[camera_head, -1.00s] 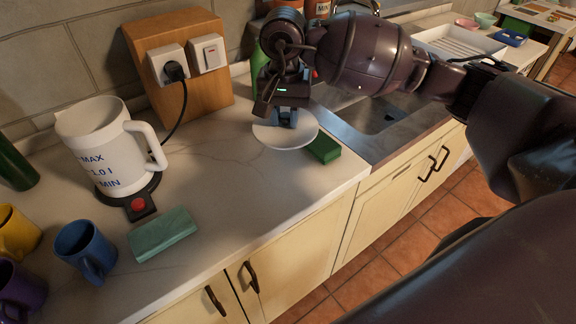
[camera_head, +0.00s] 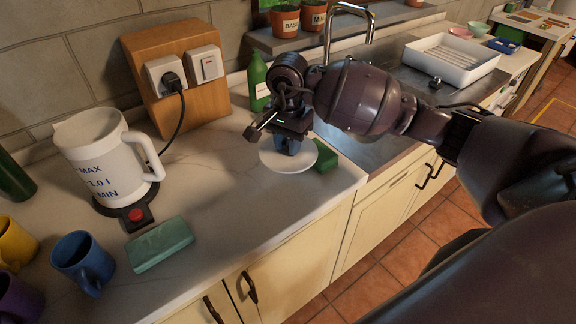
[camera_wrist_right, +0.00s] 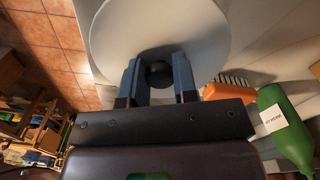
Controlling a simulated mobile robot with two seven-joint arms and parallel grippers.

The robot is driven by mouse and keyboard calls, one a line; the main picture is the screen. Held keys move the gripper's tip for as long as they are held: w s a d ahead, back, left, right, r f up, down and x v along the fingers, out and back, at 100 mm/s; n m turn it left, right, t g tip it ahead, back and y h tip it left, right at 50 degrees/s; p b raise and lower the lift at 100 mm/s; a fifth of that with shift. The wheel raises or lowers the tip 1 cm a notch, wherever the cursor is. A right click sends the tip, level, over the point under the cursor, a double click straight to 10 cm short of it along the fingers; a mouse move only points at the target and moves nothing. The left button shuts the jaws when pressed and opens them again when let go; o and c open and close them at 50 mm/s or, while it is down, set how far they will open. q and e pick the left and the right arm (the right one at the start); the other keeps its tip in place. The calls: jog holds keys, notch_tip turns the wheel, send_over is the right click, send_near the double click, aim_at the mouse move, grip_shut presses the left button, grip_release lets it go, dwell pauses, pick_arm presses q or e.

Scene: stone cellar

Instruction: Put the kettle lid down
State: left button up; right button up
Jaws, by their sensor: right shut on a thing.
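The kettle lid is a white disc (camera_head: 272,160) with a dark round knob (camera_wrist_right: 158,73), low over the counter near the sink. It also shows in the wrist view (camera_wrist_right: 158,25). My right gripper (camera_head: 288,146) is shut on the knob from above; its blue-grey fingers show on both sides of the knob in the wrist view (camera_wrist_right: 158,78). I cannot tell whether the lid touches the counter. The white kettle (camera_head: 100,160) stands, open at the top, on its dark base at the left. My left gripper is not in view.
A dark green block (camera_head: 326,157) is right beside the lid. A green bottle (camera_head: 258,84) stands behind the gripper, and an orange brush (camera_wrist_right: 228,88) shows in the wrist view. The counter between kettle and lid is clear.

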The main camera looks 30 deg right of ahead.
aim_at(287, 143)
jog(key=shift+f, duration=4)
jog(key=o, duration=0.9)
notch_tip(287, 143, up, 12)
jog(key=shift+r, duration=0.2)
